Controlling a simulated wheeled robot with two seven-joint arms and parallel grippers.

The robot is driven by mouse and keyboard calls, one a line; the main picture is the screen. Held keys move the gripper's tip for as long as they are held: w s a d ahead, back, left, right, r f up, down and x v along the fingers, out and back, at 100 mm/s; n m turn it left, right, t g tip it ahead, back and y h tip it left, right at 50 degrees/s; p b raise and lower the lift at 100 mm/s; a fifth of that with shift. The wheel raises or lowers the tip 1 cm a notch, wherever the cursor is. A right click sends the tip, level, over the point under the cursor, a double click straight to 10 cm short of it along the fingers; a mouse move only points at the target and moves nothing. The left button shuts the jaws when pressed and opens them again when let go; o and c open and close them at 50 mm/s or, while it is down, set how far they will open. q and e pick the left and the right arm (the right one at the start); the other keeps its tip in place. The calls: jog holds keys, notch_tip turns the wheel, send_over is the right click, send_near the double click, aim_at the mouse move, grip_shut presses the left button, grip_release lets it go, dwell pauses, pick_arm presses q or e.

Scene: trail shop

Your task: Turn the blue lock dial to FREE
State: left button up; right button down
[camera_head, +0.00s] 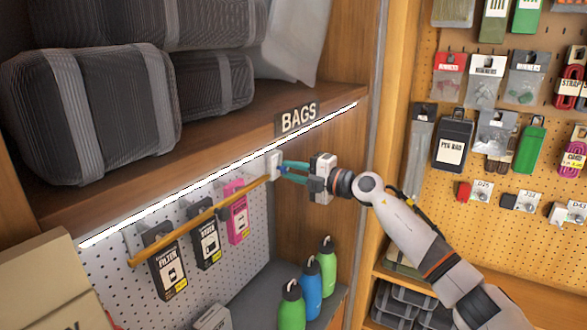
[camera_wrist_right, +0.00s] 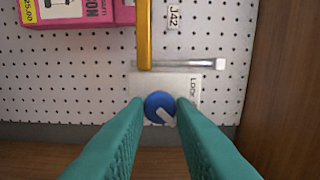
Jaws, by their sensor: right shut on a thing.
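The blue lock dial (camera_wrist_right: 157,106) shows in the wrist view, round, with a pale pointer slanting to the lower right. In the head view the plate (camera_head: 273,165) is at the right end of a yellow bar (camera_head: 200,222), under the BAGS shelf. My right gripper (camera_head: 285,171), with teal fingers, reaches in from the right and is shut on the dial, one finger on each side. My left gripper is not in view.
Pink (camera_head: 236,212) and black boxes hang behind the yellow bar on white pegboard. Green and blue bottles (camera_head: 310,288) stand below my right gripper. The shelf edge with its light strip (camera_head: 220,176) runs close above. A wooden side panel (camera_wrist_right: 285,90) is at the right.

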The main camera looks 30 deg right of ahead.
dwell(0.5)
jog(key=c, duration=1.3)
grip_release()
jog(key=shift+o, duration=0.2)
jog(key=b+v, duration=0.7)
jog(key=v, duration=0.5)
jog(key=shift+b, duration=0.3)
jog(key=shift+f, duration=0.1)
